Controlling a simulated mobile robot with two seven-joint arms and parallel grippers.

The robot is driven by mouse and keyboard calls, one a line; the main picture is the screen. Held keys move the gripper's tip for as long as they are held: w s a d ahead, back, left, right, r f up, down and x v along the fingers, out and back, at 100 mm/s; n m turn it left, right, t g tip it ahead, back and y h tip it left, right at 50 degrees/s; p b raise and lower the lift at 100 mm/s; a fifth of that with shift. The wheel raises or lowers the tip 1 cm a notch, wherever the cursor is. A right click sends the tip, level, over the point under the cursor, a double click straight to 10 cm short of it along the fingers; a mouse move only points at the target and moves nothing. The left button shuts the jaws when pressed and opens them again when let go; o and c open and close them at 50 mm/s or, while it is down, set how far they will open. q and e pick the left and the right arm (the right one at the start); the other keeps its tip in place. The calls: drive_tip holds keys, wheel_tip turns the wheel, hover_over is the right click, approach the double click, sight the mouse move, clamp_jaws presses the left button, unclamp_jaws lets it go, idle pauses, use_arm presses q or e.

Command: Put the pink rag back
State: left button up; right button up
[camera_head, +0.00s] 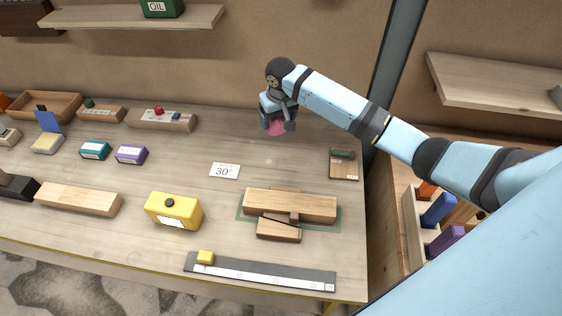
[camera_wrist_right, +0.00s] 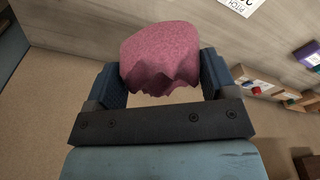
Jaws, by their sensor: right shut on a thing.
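The pink rag (camera_wrist_right: 160,58) is a crumpled cloth between the two fingers of my right gripper (camera_wrist_right: 160,85) in the right wrist view. In the head view, my right gripper (camera_head: 277,122) points down near the back of the workbench, with a bit of the pink rag (camera_head: 276,128) showing under it. The gripper is shut on the rag. I cannot tell from the head view whether the rag touches the bench. My left gripper is not in view.
The workbench (camera_head: 240,140) is fairly clear around the gripper. A white "30°" card (camera_head: 224,171), a wooden assembly (camera_head: 290,206) and a yellow box (camera_head: 173,210) stand nearer the front. A small wooden holder (camera_head: 344,165) is at right, beside a grey post (camera_head: 398,70).

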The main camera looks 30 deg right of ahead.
wheel_tip(320, 180, down, 7)
drive_tip(key=b, duration=0.6)
hover_over(278, 166)
wheel_tip(278, 166, down, 8)
drive_tip(key=shift+s+r, duration=0.15)
drive_tip(key=shift+r, duration=0.05)
drive_tip(key=shift+f+b, duration=0.3)
drive_tip(key=shift+b, duration=0.1)
drive_tip(key=shift+f+b, duration=0.45)
drive_tip(key=shift+b, duration=0.05)
wheel_tip(278, 166, down, 3)
drive_tip(key=b, duration=0.3)
drive_tip(key=shift+f+b, duration=0.2)
drive_tip(key=shift+b, duration=0.2)
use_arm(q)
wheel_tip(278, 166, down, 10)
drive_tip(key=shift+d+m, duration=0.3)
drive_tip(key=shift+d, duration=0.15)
use_arm(e)
drive_tip(key=shift+r, duration=0.15)
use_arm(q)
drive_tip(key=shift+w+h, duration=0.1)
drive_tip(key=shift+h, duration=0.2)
